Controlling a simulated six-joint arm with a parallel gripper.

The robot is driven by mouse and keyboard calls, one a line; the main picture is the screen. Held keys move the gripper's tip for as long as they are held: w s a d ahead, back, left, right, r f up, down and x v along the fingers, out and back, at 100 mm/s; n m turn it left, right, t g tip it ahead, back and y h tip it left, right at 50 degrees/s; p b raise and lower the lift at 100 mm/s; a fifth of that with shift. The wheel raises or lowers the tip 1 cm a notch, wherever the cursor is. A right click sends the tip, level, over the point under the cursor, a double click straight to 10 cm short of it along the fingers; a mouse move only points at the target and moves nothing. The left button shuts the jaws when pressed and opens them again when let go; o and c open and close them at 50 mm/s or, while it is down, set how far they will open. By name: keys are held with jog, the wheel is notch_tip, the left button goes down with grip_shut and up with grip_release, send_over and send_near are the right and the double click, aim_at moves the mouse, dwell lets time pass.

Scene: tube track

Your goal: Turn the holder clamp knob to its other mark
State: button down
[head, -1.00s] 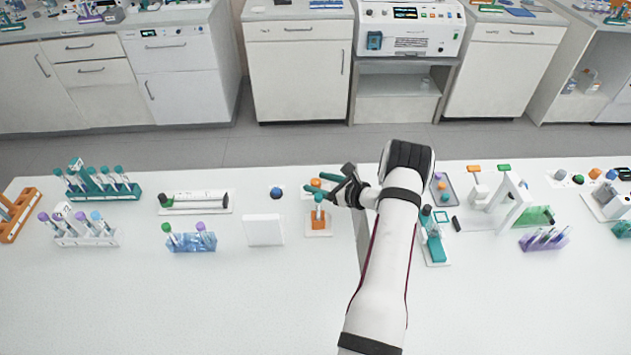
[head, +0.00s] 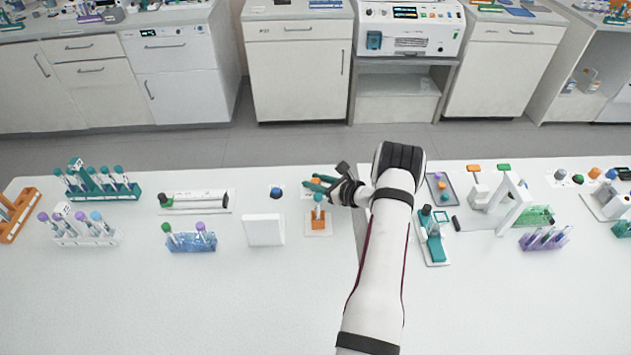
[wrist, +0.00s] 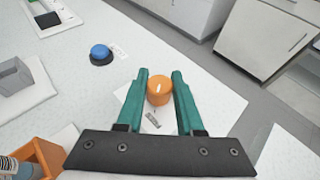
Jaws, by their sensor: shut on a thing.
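The orange clamp knob (wrist: 158,90), with a white line on its top, stands between the two green fingers of my gripper (wrist: 160,84) in the wrist view. The fingers are shut on it from both sides. In the head view my gripper (head: 318,184) reaches left to the knob, and its fingers partly hide it. The orange holder (head: 319,224) sits just in front on a white base, with a teal-capped tube (head: 318,198) upright in it. The holder also shows at the lower left of the wrist view (wrist: 42,153). A small dark mark lies on the base near the knob.
A blue knob (head: 277,192) stands to the left, with a white block (head: 264,230) in front of it. A blue rack with tubes (head: 191,241) is further left. A teal device (head: 433,243) stands right of my arm. The front of the bench is clear.

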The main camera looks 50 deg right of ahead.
jog(key=shift+m+h, duration=1.5)
jog(key=shift+h, duration=0.3)
jog(key=c, duration=0.5)
grip_release()
jog(key=shift+c, duration=0.2)
